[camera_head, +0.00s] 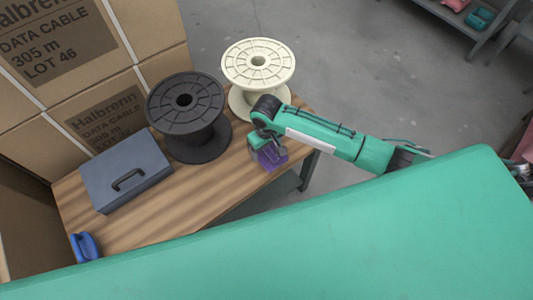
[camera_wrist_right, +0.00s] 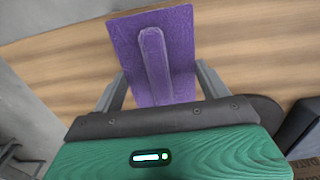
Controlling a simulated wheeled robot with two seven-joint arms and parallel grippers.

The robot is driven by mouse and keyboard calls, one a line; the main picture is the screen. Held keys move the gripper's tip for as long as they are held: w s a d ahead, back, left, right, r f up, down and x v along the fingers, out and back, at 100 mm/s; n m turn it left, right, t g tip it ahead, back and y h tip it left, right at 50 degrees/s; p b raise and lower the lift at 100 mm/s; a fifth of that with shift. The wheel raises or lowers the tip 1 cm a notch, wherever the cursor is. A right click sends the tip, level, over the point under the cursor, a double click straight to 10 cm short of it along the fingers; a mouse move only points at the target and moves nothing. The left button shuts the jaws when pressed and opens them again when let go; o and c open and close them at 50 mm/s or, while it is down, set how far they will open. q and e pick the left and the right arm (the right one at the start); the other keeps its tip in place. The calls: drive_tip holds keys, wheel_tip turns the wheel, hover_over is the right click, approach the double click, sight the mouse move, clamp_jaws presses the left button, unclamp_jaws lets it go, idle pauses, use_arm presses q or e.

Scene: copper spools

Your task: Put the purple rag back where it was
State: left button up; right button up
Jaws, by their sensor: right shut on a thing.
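The purple rag (camera_wrist_right: 181,50) shows in the right wrist view as a flat purple piece with a raised ridge along its middle. It sits between the two grey fingers of my right gripper (camera_wrist_right: 160,88), which is shut on it. In the head view the purple rag (camera_head: 270,156) is partly hidden under my right gripper (camera_head: 267,150), at the right end of the wooden table (camera_head: 130,222). I cannot tell whether the rag touches the tabletop. My left gripper is not in view.
A black spool (camera_head: 187,115) and a cream spool (camera_head: 258,72) stand close to my right gripper. A grey-blue case (camera_head: 125,172) with a handle and a blue object (camera_head: 85,246) are on the left of the table. Cardboard boxes (camera_head: 85,60) are stacked behind.

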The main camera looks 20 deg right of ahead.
sight(266, 154)
wheel_tip(266, 154, down, 4)
drive_tip(key=shift+f, duration=0.2)
drive_tip(key=o, duration=0.9)
drive_tip(key=shift+f, duration=0.15)
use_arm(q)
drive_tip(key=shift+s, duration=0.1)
use_arm(e)
wheel_tip(266, 154, up, 12)
drive_tip(key=shift+f, duration=0.25)
drive_tip(key=shift+r, duration=0.45)
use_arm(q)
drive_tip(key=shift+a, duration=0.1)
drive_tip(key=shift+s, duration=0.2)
